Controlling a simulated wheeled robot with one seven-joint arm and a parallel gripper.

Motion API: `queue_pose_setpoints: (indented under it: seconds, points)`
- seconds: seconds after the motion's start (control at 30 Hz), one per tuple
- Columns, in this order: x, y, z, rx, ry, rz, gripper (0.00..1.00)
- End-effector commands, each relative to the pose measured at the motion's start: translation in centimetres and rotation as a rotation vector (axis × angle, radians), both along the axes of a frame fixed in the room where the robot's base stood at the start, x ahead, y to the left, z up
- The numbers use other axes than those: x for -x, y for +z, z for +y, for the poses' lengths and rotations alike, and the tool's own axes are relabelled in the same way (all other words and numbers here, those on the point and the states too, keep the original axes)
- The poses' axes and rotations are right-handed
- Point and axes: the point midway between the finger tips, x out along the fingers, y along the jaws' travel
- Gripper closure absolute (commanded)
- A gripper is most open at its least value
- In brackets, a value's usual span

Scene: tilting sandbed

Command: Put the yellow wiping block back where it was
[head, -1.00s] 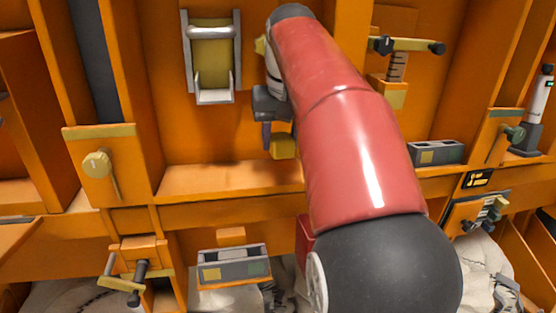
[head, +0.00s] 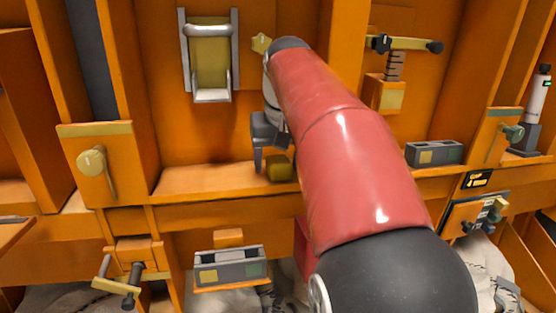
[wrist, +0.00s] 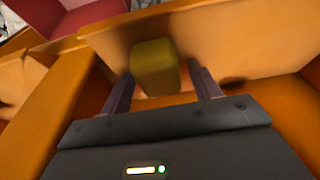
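The yellow wiping block (head: 281,168) sits on the orange ledge (head: 215,180) in the middle of the head view, left of my red arm. My gripper (head: 273,160) is just above and around it, pointing down. In the wrist view the yellow block (wrist: 155,66) is between my two dark fingertips (wrist: 161,74). The fingers stand apart with a gap to the block, clearest on the right, so the gripper looks open. My arm hides part of the ledge to the right of the block.
A silver-framed holder with a yellow panel (head: 210,60) is on the back wall. A yellow knob (head: 262,43) is near my wrist. A grey box (head: 434,153) stands on the ledge to the right. The ledge left of the block is clear.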

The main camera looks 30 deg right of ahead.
Motion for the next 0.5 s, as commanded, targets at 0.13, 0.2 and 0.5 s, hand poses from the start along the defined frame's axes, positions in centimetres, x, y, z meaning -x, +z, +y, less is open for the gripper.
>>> queue_pose_setpoints:
  seconds: [0.13,0.2,0.5]
  points:
    - [0.0,0.0,0.0,0.0,0.0,0.0,0.38]
    - [0.0,0.0,0.0,0.0,0.0,0.0,0.38]
    - [1.0,3.2,0.3,0.001,0.0,-0.003,0.38]
